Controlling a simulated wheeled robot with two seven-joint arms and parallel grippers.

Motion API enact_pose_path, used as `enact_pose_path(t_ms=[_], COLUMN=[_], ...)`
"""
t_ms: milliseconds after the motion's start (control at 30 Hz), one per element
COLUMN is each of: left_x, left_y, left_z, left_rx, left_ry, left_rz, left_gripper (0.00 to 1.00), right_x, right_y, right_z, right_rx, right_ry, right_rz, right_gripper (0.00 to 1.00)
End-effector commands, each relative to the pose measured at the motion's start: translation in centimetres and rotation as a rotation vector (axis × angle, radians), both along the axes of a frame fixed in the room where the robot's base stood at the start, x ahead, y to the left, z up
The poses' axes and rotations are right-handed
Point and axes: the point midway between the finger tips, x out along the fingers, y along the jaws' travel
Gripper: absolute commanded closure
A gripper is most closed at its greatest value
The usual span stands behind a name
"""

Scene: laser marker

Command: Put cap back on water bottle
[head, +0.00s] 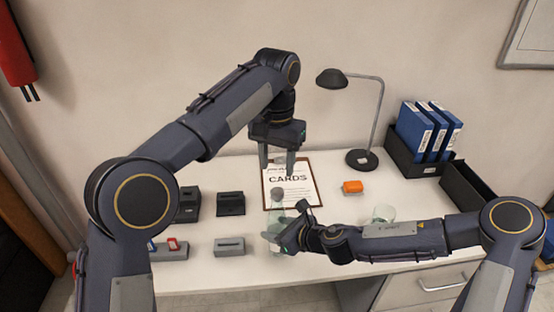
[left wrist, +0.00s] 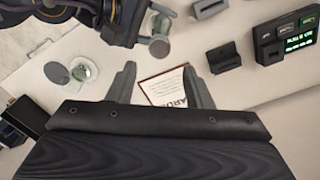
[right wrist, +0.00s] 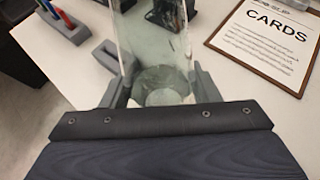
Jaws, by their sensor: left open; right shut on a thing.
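A clear, greenish bottle (head: 275,215) stands upright near the front of the desk. My right gripper (head: 290,236) is shut around its body; the right wrist view shows the bottle (right wrist: 155,45) between the fingers (right wrist: 160,88). A grey round piece (head: 278,191) that looks like the cap is at the bottle's top; it also shows as a disc in the left wrist view (left wrist: 159,47). I cannot tell whether it is fully seated. My left gripper (head: 278,165) is open and empty above the bottle, fingers pointing down; its fingers (left wrist: 160,88) are spread apart.
A clear glass (head: 384,212) stands right of the bottle. A lamp (head: 361,159) and blue binders (head: 414,130) stand farther back. Dark and grey holders (head: 230,204) sit at left.

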Motion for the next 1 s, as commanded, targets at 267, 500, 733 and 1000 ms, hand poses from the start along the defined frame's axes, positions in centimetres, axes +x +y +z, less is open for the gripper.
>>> enact_pose_path(t_ms=[267, 500, 733, 1000], left_x=[0.0, 0.0, -0.1, -0.1], left_y=[0.0, 0.0, 0.1, 0.0], left_z=[0.7, 0.6, -1.7, -5.8], left_rx=[0.001, 0.001, 0.003, 0.002], left_ry=[0.0, 0.001, 0.002, 0.002], left_rz=[0.142, 0.14, 0.139, 0.139], left_gripper=[0.54, 0.54, 0.54, 0.54], right_x=[0.0, 0.0, 0.0, 0.0], right_y=[0.0, 0.0, 0.0, 0.0], right_z=[0.1, 0.1, 0.1, 0.1], right_rx=[0.0, 0.0, 0.0, 0.001], right_ry=[-0.003, -0.003, -0.003, -0.002], right_rz=[0.001, 0.001, 0.001, 0.0], right_gripper=[1.0, 1.0, 1.0, 1.0])
